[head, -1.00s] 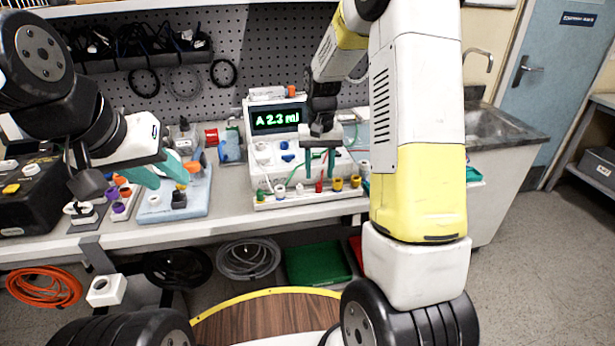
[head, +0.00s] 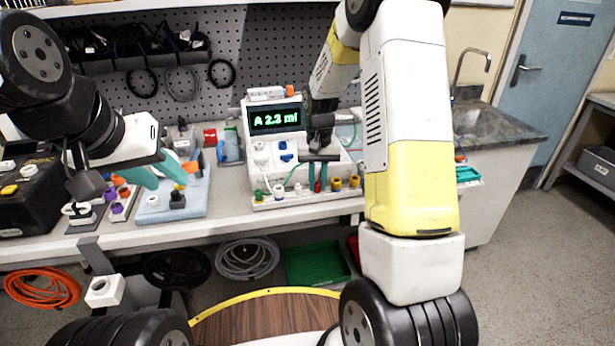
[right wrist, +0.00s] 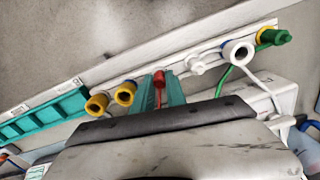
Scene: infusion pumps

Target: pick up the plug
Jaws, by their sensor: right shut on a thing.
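A small red plug (head: 317,186) stands in the row along the front ledge of the white pump (head: 262,170). My right gripper (head: 317,182) is over that ledge, its teal fingers pointing down on either side of the red plug. In the right wrist view the red plug (right wrist: 159,82) sits between the two teal fingers (right wrist: 159,92), which are shut on it. Its lower end is hard to make out. My left gripper (head: 160,172) hangs at the left above a light blue tray (head: 155,212), its teal fingers apart and empty.
A teal tray (right wrist: 45,113) lies further along. A black case (head: 30,195) stands at the far left.

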